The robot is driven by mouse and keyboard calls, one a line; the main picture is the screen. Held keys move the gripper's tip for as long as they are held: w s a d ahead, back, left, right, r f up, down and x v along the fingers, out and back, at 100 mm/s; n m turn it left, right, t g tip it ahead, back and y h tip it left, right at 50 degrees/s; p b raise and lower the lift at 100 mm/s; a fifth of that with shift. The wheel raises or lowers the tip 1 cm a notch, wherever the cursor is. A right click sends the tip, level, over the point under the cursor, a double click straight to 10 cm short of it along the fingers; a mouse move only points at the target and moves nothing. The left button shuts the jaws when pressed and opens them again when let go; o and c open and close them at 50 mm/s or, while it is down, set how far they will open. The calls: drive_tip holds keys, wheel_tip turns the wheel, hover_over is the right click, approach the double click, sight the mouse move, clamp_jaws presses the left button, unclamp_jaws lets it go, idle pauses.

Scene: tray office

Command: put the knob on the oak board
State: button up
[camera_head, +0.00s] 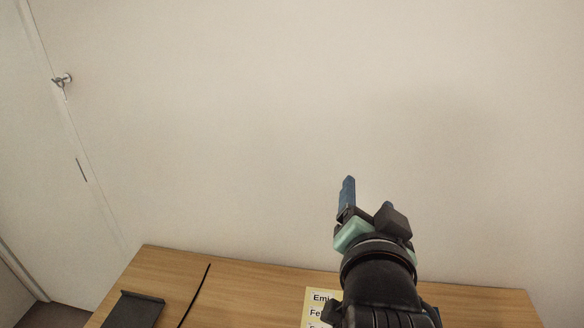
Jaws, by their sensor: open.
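My gripper (369,202) is in the right half of the view, raised above the wooden desk against the pale wall. I cannot make out a loose knob or a separate oak board in this view. My arm hides part of the desk at the lower right.
The wood-coloured desk (240,281) runs along the bottom. On it are a dark tray-like object (133,311), a thin black strip (195,295) and a pale yellow sheet with names (318,309). A door with a metal handle (63,79) is at left.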

drive_tip(key=s+a+r+n+t+y, duration=0.1)
drive_tip(key=a+r+n+t, duration=0.2)
drive_tip(key=r, duration=0.5)
drive_tip(key=s+a+r+n+t, duration=0.1)
drive_tip(key=a+r+t, duration=0.25)
drive_tip(key=r, duration=0.55)
drive_tip(key=s+a+r+n+t+y, duration=0.1)
drive_tip(key=s+a+r+n+t, duration=0.1)
drive_tip(key=r, duration=0.4)
drive_tip(key=s+a+r+n+t+y, duration=0.2)
drive_tip(key=s+a+r+n+t, duration=0.1)
drive_tip(key=s+r, duration=0.4)
drive_tip(key=shift+s+a+r+t, duration=0.25)
drive_tip(key=shift+a+t, duration=0.2)
drive_tip(key=shift+a, duration=0.65)
